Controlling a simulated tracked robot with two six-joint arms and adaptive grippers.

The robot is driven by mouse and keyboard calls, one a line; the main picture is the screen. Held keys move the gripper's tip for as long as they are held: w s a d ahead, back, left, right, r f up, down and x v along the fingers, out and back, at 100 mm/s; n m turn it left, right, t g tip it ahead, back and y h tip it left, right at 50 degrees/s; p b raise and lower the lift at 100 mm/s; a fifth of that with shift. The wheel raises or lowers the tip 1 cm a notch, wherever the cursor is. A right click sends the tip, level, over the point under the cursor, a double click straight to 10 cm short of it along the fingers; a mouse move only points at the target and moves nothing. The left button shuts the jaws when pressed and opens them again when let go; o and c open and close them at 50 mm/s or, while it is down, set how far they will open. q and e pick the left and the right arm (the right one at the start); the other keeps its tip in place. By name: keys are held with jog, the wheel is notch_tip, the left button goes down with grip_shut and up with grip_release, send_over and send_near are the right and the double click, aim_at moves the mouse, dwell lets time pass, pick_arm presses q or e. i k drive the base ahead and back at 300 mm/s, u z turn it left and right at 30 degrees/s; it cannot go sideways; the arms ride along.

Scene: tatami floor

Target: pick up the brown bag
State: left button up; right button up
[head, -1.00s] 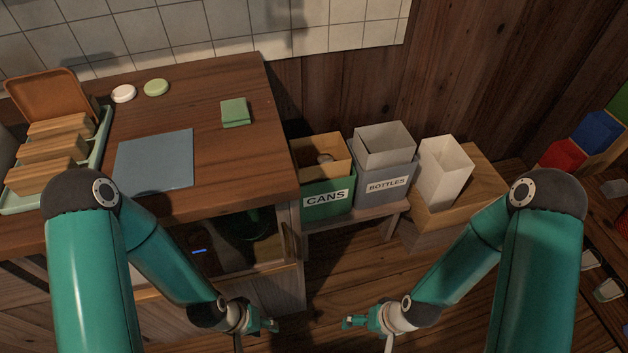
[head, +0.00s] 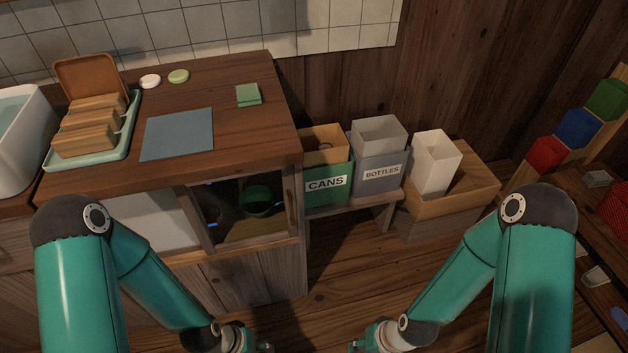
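A brown, open-topped liner that looks like the brown bag (head: 325,136) stands in the green bin labelled CANS (head: 327,184). Its upper part shows above the rim, and its lower part is hidden by the bin. Something small and dark sits inside it. My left gripper (head: 264,347) and my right gripper (head: 356,347) are at the bottom edge of the head view, mostly cut off. Both are well in front of the bin and apart from it. Whether their fingers are open or shut does not show.
A grey BOTTLES bin (head: 381,172) stands beside the CANS bin on a low bench (head: 383,203). A white bag (head: 436,160) stands in a wooden crate (head: 460,203) to the right. The wooden counter (head: 235,150) is on the left. The floor (head: 345,275) ahead is clear.

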aim_at(311, 137)
jog(key=z, duration=1.9)
jog(key=i, duration=0.1)
jog(key=u, duration=3.05)
jog(key=i, duration=0.2)
jog(key=u, duration=1.7)
jog(key=k, duration=1.65)
jog(key=z, duration=1.3)
jog(key=i, duration=1)
jog(key=z, duration=0.15)
